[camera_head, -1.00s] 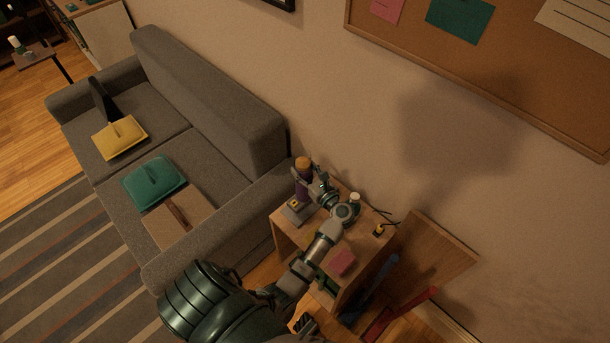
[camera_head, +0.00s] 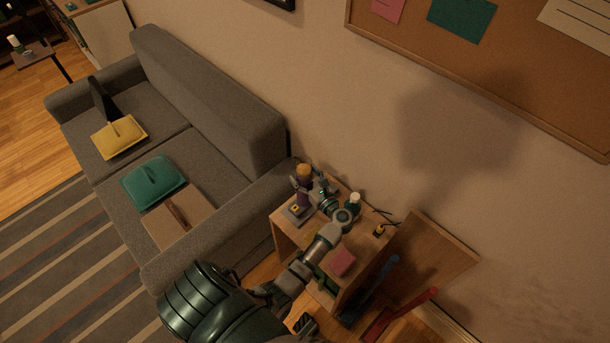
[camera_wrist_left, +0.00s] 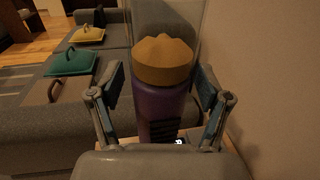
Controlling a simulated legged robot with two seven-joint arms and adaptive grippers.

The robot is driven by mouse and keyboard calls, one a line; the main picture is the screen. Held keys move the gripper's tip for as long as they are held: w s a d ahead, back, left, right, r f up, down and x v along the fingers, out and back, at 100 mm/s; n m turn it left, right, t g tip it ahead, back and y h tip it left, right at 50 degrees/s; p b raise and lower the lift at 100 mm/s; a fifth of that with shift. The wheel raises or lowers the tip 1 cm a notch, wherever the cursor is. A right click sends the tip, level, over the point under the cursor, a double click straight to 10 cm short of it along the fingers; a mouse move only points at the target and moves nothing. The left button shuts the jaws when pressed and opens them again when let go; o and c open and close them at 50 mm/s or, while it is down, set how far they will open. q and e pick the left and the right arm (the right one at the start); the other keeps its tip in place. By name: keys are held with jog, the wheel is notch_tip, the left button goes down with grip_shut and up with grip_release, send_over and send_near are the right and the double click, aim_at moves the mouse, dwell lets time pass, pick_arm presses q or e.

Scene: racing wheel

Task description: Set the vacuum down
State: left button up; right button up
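The vacuum (camera_head: 303,186) has a purple body and an orange top. It stands upright at the back left of the wooden side table, over a grey base piece (camera_head: 298,214). In the left wrist view the vacuum (camera_wrist_left: 160,100) fills the middle. My left gripper (camera_head: 318,187) is close to it on its right side. In the wrist view its two fingers stand on either side of the purple body, with a gap visible at the left finger, so it looks open. The vacuum's foot is mostly hidden in the wrist view. My right gripper is not clearly seen.
The side table (camera_head: 283,231) also carries a pink block (camera_head: 342,262), a small white-topped bottle (camera_head: 355,200) and a small yellow-and-black item (camera_head: 379,231). The grey sofa (camera_head: 220,190) is close on the left, the wall behind. A wooden panel (camera_head: 440,250) stands at right.

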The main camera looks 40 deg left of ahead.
pick_arm(q)
jog(key=shift+d+r, duration=0.1)
pick_arm(e)
jog(key=shift+d+r, duration=0.1)
pick_arm(q)
jog(key=v, duration=0.2)
jog(key=shift+d, duration=0.3)
jog(key=b+v, duration=0.1)
jog(key=v, duration=0.8)
jog(key=shift+d, duration=0.25)
pick_arm(e)
jog(key=shift+w+r, duration=0.4)
jog(key=shift+r, duration=0.25)
jog(key=shift+w+r, duration=0.35)
jog(key=shift+r, duration=0.25)
pick_arm(q)
jog(key=shift+s, duration=0.15)
